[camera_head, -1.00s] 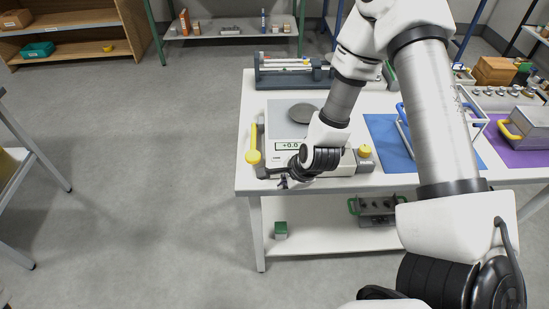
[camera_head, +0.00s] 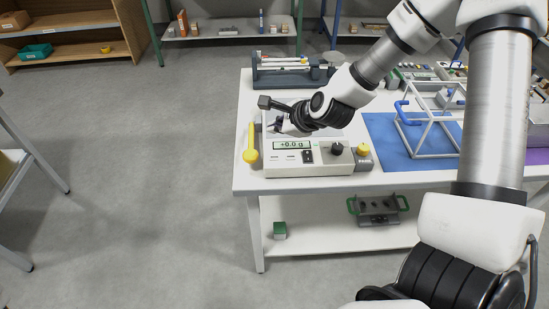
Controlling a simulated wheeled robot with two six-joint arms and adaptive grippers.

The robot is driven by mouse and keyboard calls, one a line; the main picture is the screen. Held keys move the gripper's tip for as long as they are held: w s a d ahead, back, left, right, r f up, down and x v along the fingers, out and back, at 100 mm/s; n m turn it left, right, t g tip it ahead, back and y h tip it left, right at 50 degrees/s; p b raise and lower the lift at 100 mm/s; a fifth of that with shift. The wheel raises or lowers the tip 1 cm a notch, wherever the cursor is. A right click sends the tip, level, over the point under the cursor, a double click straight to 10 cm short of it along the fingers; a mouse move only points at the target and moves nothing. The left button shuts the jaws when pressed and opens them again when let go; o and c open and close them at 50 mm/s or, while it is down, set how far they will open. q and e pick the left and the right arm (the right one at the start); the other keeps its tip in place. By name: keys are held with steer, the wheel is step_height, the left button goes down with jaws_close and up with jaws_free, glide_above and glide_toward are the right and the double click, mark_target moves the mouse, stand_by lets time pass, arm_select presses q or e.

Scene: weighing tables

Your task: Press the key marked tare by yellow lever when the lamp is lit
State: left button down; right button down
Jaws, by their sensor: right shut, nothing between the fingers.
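The white scale (camera_head: 320,169) stands at the front left of the white table. Its display (camera_head: 292,145) reads +0.0 g. A yellow lever (camera_head: 251,145) runs along its left side. Small marked keys (camera_head: 291,157) sit under the display; their lettering is too small to read. A black switch (camera_head: 307,156) and a black knob (camera_head: 337,148) are to their right. No lit lamp can be made out. My right gripper (camera_head: 278,124) is shut and empty, above the scale behind the display, and hides most of the weighing plate. My left gripper is not in view.
A grey rack (camera_head: 292,78) stands behind the scale. Floor left of the table is clear.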

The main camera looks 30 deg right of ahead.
mark_target(276, 158)
step_height(276, 158, down, 8)
steer(key=b, duration=0.6)
steer(key=shift+r, duration=0.15)
steer(key=shift+f, duration=0.2)
stand_by(0.7)
steer(key=shift+f+b, duration=0.35)
steer(key=shift+b, duration=0.35)
steer(key=shift+f+b, duration=0.4)
steer(key=shift+b, duration=0.05)
stand_by(0.5)
steer(key=shift+r+p, duration=0.6)
steer(key=shift+r, duration=0.25)
